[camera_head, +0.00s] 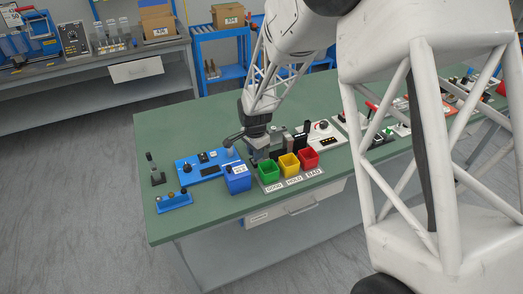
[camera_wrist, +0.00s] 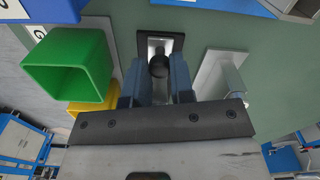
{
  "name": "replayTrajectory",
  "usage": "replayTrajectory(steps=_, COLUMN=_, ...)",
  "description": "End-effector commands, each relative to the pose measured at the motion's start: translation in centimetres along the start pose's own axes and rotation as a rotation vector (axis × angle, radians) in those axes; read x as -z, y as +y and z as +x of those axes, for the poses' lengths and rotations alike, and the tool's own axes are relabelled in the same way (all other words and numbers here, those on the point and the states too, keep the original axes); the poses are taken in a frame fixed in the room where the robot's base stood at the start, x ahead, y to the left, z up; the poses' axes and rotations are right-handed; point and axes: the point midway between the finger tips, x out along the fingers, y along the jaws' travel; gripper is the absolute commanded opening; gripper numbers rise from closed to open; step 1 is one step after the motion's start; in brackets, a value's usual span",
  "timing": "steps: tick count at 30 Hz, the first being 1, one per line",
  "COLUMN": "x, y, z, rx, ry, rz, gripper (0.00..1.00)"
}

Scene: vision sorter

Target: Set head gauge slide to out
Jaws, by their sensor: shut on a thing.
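My gripper (camera_head: 262,150) is low over the green table (camera_head: 190,125), just behind the small bins. In the wrist view my gripper (camera_wrist: 158,72) has its two blue-grey fingers shut on a dark round knob (camera_wrist: 158,66). The knob stands on a small black-framed slide (camera_wrist: 145,42) with a bright metal strip, which looks like the head gauge slide. Part of the knob and the near end of the frame are hidden between the fingers. In the head view my gripper hides the slide. I see no readable in or out mark.
Green (camera_head: 268,175), yellow (camera_head: 289,168) and red (camera_head: 309,161) bins marked GOOD, HOLD and BAD stand close in front. A blue bin (camera_head: 238,184) and blue panel (camera_head: 196,172) are left. A grey bracket (camera_wrist: 222,75) stands right of the fingers in the wrist view. The table's far left is clear.

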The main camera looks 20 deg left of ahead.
Motion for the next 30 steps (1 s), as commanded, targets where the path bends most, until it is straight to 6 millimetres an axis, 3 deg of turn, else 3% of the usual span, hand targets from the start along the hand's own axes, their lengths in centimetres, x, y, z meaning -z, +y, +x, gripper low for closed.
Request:
replayTrajectory(steps=7, x=-0.4, y=-0.2, z=0.0, rx=0.001, ry=-0.002, rz=-0.002, gripper=0.00)
replayTrajectory(steps=8, x=-0.4, y=-0.2, z=0.0, rx=0.001, ry=-0.002, rz=-0.003, gripper=0.26)
replayTrajectory(steps=12, x=-0.4, y=-0.1, z=0.0, rx=0.000, ry=-0.001, rz=-0.002, gripper=0.47)
replayTrajectory(steps=23, x=-0.3, y=-0.1, z=-0.2, rx=0.000, ry=-0.001, rz=-0.002, gripper=0.48)
replayTrajectory(steps=30, x=-0.2, y=-0.1, z=-1.7, rx=0.002, ry=0.000, rz=-0.002, gripper=0.48)
